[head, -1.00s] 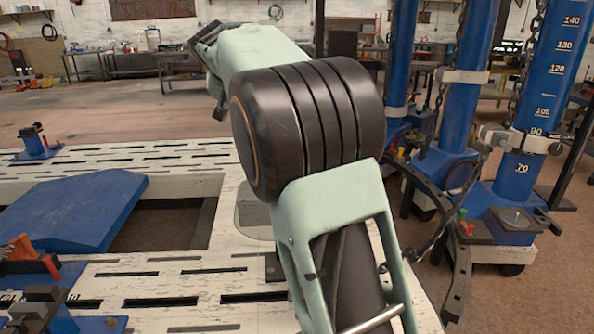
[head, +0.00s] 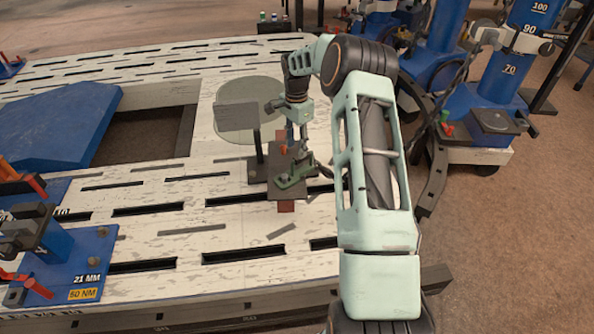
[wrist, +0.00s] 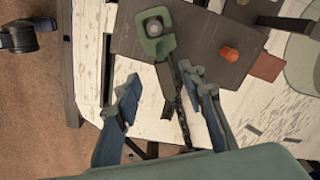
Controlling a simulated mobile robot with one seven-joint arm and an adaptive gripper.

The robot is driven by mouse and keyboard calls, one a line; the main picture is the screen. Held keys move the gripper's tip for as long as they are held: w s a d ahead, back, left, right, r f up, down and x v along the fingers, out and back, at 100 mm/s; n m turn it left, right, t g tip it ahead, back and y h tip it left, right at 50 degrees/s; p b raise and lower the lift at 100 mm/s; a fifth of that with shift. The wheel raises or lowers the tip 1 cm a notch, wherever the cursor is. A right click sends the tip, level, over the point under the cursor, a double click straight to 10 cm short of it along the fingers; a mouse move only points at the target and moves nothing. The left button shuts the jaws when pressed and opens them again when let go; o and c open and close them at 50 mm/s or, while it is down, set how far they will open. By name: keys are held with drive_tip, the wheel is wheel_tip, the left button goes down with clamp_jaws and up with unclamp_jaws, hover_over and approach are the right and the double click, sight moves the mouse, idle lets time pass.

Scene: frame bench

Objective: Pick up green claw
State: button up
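The green claw (head: 293,178) lies on a dark plate on the bench in the head view. In the wrist view the green claw (wrist: 165,48) has a ring-shaped end around a grey bolt, and a dark chain-like strip runs from it toward my gripper. My gripper (wrist: 160,80) is open, with its two blue-grey fingers on either side of this strip. The green ring end lies beyond the fingertips. In the head view my gripper (head: 296,136) points down just above the plate, and its fingers are small and partly hidden there.
The dark plate (wrist: 205,50) carries an orange knob (wrist: 228,54). A dark post with a flat grey top (head: 238,117) stands left of the claw. The slotted white bench (head: 150,195) holds a blue ramp (head: 50,125) at left. Blue columns (head: 510,75) stand at right.

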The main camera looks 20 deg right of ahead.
sight(297, 158)
drive_tip(key=f, duration=0.7)
drive_tip(key=shift+w+d+f, duration=0.15)
drive_tip(key=shift+w+f, duration=0.05)
drive_tip(key=shift+f, duration=0.1)
clamp_jaws()
drive_tip(key=shift+r, duration=0.1)
